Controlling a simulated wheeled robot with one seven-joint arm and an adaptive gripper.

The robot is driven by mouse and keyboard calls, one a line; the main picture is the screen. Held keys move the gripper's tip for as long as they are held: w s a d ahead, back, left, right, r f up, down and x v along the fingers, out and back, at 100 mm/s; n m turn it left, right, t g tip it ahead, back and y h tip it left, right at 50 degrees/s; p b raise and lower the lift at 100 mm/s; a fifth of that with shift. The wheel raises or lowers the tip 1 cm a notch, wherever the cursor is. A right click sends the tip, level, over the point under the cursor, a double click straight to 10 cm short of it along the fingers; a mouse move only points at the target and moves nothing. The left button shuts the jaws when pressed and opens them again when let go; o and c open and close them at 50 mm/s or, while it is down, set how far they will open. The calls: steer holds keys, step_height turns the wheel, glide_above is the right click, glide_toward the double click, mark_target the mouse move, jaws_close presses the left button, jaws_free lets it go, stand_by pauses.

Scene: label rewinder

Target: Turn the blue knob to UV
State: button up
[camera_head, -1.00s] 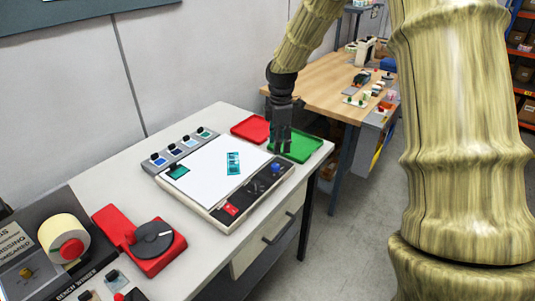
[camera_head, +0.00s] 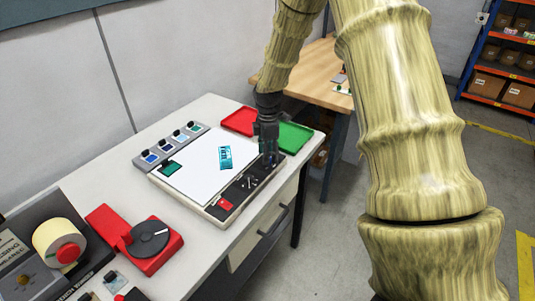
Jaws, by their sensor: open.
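The light inspection device (camera_head: 198,185) lies on the white bench, with a white top and a black control strip (camera_head: 234,193) along its front edge. My gripper (camera_head: 268,162) points down over the far right end of that strip, with its fingers low and close to the panel. The jaws are open. The blue knob is largely hidden behind the fingers, so its pointer and the UV mark cannot be read. I cannot tell if the fingers touch it. A teal label (camera_head: 225,157) lies on the white top.
A red tray (camera_head: 238,121) and a green tray (camera_head: 295,137) lie beyond the device. A grey strip with several stamps (camera_head: 170,146) is behind it. A red winder (camera_head: 142,243) and label roll (camera_head: 60,242) stand at the left. The floor at right is clear.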

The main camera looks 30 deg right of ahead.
steer(key=shift+f, duration=0.9)
steer(key=shift+c, duration=0.2)
steer(key=c, duration=1)
